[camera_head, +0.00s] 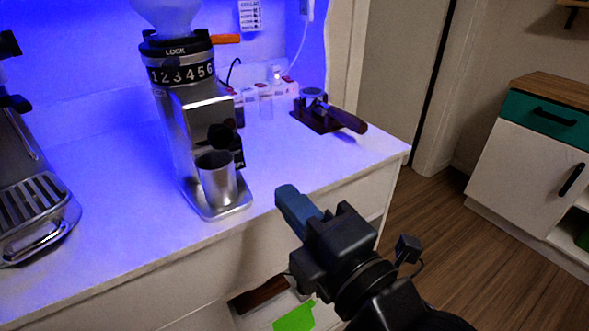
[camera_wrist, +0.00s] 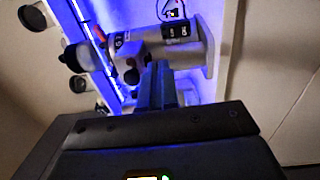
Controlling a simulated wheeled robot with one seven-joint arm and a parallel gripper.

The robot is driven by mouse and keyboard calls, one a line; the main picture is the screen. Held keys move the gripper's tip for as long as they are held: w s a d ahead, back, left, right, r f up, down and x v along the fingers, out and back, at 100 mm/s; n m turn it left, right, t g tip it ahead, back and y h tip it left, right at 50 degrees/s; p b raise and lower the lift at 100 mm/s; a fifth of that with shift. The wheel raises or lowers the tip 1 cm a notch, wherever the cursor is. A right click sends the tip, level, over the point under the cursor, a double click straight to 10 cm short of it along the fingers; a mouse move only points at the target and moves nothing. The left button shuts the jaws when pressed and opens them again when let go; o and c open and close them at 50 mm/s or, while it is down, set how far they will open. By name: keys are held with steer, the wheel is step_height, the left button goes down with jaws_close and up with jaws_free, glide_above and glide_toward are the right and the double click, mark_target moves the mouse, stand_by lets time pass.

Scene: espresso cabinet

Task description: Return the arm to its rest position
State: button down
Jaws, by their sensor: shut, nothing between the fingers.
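My gripper (camera_head: 290,200) is in front of the counter's front edge in the head view, with its blue fingers together and nothing between them. The shut fingers (camera_wrist: 158,72) also show in the wrist view, pointing toward the grinder. The arm is raised above the cabinet front, apart from the grinder. The coffee grinder (camera_head: 188,115) stands upright on the counter, with a metal cup (camera_head: 216,178) at its base. The grinder also shows sideways in the wrist view (camera_wrist: 160,50).
An espresso machine (camera_head: 30,190) stands at the left of the counter (camera_head: 110,222). A portafilter (camera_head: 345,119) rests on a dark stand at the back right. Below, an open drawer (camera_head: 262,296) holds something green. A white cabinet (camera_head: 525,150) stands at right, with open wooden floor (camera_head: 450,240) between.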

steer(key=s+d+f+m+h, duration=0.6)
steer(key=s+d+f+m, duration=0.6)
steer(key=d, duration=0.2)
steer(key=s+d+m+h, duration=0.2)
steer(key=s+d+m, duration=0.2)
steer(key=s, duration=0.6)
steer(key=s+d+m+h+p, duration=0.1)
steer(key=s+d+m, duration=0.3)
steer(key=s+m, duration=0.4)
steer(key=shift+s+d+r+m+g+h+p, duration=0.15)
steer(key=shift+s+r+m+g+h+p, duration=0.2)
steer(key=shift+s+h, duration=0.65)
